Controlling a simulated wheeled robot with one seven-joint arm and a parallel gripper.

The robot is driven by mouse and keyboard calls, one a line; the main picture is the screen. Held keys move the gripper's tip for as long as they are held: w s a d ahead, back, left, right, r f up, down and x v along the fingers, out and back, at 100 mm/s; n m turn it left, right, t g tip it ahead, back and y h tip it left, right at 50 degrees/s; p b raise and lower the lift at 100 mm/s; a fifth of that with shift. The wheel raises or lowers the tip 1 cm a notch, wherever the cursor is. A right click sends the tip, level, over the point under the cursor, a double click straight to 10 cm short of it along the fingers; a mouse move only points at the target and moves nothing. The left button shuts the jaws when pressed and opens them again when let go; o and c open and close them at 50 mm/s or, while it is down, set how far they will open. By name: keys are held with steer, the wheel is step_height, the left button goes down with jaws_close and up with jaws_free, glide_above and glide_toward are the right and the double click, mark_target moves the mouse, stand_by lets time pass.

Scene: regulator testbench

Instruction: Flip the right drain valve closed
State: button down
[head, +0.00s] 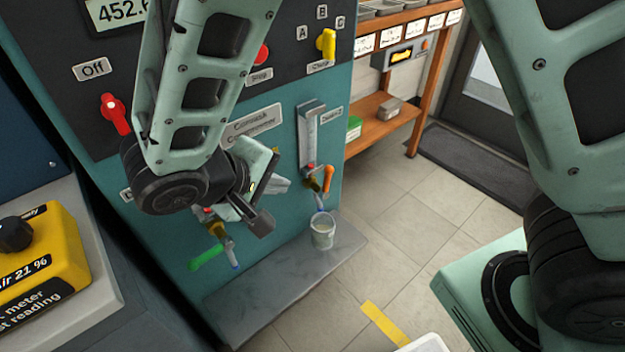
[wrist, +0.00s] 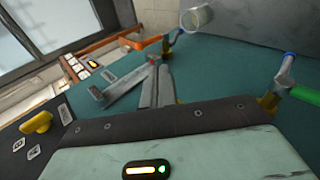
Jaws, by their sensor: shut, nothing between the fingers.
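The right drain valve (head: 318,184) sits below the clear flow tube on the teal panel. Its orange handle (head: 328,178) stands nearly upright beside the brass body, and a blue-tipped spout hangs below. In the wrist view the orange handle (wrist: 152,40) juts to the left of the valve, beyond my fingertips. My gripper (head: 262,222) is in front of the panel, to the left of the right valve and apart from it. Its fingers (wrist: 157,72) are together and empty. The left drain valve has a green handle (head: 206,258) pointing down-left, partly behind my gripper.
A clear cup (head: 322,232) stands on the grey ledge (head: 270,290) under the right valve. The flow tube (head: 311,135) rises above that valve. A yellow meter box (head: 40,262) is at the left. Tiled floor to the right is open.

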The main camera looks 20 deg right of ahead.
mark_target(328, 174)
steer(key=x, duration=0.4)
steer(key=b+x, duration=0.1)
steer(key=x, duration=0.3)
steer(key=d+r+b+x, duration=0.1)
steer(key=x, duration=0.3)
steer(key=shift+w+d, duration=0.2)
steer(key=shift+w, duration=0.2)
steer(key=shift+w+d+f, duration=0.1)
steer(key=shift+w+d, duration=0.15)
steer(key=shift+d, duration=0.15)
steer(key=shift+w+d+g+y, duration=0.15)
steer(key=shift+d+g+y, duration=0.15)
steer(key=shift+d+y, duration=0.35)
steer(key=shift+w+d+b, duration=0.15)
steer(key=shift+d+b, duration=0.1)
steer(key=shift+b, duration=0.55)
steer(key=shift+r, duration=0.25)
